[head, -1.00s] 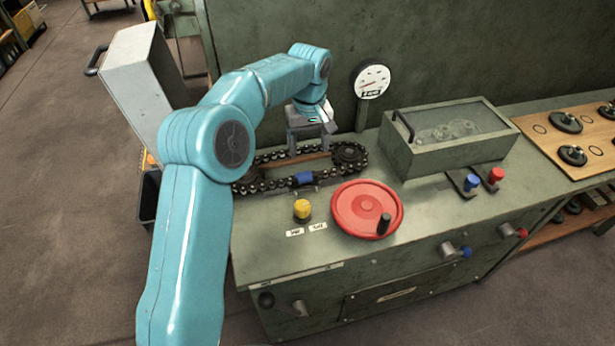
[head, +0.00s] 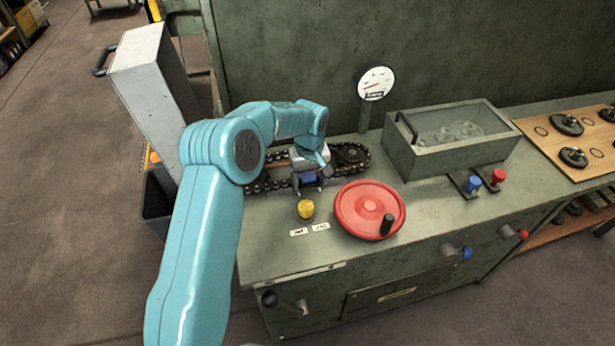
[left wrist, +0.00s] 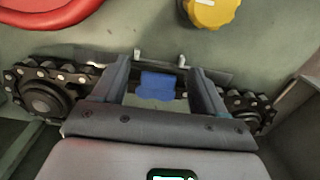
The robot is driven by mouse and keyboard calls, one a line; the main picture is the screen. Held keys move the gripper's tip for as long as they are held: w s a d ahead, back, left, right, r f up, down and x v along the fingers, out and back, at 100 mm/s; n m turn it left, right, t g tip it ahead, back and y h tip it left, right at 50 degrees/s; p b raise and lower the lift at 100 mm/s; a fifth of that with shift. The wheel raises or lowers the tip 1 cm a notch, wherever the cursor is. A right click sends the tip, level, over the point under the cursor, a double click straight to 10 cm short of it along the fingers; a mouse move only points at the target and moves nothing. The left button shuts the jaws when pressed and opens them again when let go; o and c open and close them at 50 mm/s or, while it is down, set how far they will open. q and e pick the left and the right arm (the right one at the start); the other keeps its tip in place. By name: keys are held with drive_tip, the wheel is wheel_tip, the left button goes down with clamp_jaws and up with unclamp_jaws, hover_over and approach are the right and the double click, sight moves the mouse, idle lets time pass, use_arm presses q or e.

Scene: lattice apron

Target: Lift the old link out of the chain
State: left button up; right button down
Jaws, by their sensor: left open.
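The chain (head: 348,165) runs in a loop around two sprockets on the bench, and it also shows in the left wrist view (left wrist: 52,77). A blue link (left wrist: 157,86) sits in the chain's near run; I take it to be the old link. In the head view the blue link (head: 309,178) is partly covered by my gripper. My left gripper (head: 307,190) is over it, and in the left wrist view its two open fingers (left wrist: 158,75) stand on either side of the blue link, apart from it. My right gripper is not in view.
A yellow knob (head: 306,209) and a red handwheel (head: 369,209) stand in front of the chain. A gauge (head: 375,82) and a glass-topped box (head: 450,137) stand behind and to the right. A tall grey cabinet (head: 150,85) is at the left, with a dark bin (head: 156,198) below it.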

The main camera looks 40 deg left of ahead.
sight(310, 181)
use_arm(q)
drive_tip(key=c, duration=1.2)
drive_tip(key=shift+r, duration=0.15)
drive_tip(key=shift+r, duration=0.3)
wheel_tip(310, 181, up, 19)
drive_tip(key=p, duration=0.1)
drive_tip(key=shift+r+p, duration=0.15)
drive_tip(key=shift+p, duration=0.15)
